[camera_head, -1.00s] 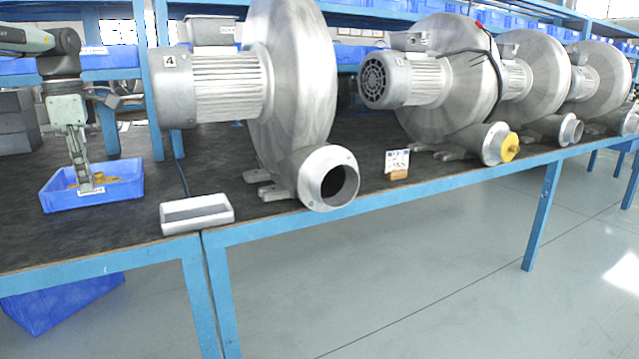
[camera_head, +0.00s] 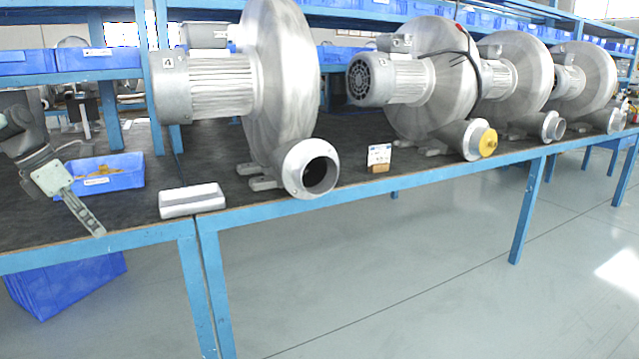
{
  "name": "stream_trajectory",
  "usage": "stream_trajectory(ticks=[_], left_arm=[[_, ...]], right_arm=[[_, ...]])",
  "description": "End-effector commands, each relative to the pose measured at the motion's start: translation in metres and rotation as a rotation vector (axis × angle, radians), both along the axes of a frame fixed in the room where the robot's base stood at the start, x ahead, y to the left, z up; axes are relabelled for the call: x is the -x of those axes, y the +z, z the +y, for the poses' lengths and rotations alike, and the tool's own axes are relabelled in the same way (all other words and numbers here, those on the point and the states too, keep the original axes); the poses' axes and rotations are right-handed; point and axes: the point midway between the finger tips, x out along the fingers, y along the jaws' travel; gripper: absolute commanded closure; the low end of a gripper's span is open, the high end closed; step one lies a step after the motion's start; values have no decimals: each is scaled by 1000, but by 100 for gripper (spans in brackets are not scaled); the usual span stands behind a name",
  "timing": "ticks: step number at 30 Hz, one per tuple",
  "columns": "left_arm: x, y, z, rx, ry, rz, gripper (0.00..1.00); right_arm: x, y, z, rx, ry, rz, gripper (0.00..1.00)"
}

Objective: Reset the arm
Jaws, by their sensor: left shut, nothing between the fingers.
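My left gripper (camera_head: 97,230) comes in from the left and hangs low over the front of the bench, tilted down to the right. Its fingers are together with nothing between them. It is in front of and to the left of a blue bin (camera_head: 122,181) that holds yellow-orange pieces (camera_head: 100,169). The gripper is clear of the bin's inside. My right gripper is not in view.
A white and grey box (camera_head: 192,201) lies near the front edge of the bench (camera_head: 120,237). A large blower (camera_head: 280,85) stands behind it, with several more to the right. A small sign (camera_head: 379,156) stands at the edge. Open floor (camera_head: 420,270) lies in front.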

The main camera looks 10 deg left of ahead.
Motion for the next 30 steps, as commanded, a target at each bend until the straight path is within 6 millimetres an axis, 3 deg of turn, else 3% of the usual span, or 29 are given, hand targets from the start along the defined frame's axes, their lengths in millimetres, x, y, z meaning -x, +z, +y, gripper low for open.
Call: stream_trajectory(ticks=[5, 10, 17, 20, 23, 27, 30], left_arm=[[3, -73, 7, 239, 290, -168, 100], [13, -149, 7, 539, 727, -338, 100], [56, -249, -13, 922, 1432, -443, 100], [87, -293, -37, 1056, 1767, -432, 100], [123, -336, -75, 1157, 2112, -380, 100], [174, -380, -154, 1222, 2586, -231, 100], [204, -396, -213, 1203, 2860, -98, 100]], right_arm=[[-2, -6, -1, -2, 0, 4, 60], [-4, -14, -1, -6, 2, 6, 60], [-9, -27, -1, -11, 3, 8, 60], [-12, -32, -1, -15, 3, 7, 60], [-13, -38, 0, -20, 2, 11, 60], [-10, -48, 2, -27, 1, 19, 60], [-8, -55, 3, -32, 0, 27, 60]])
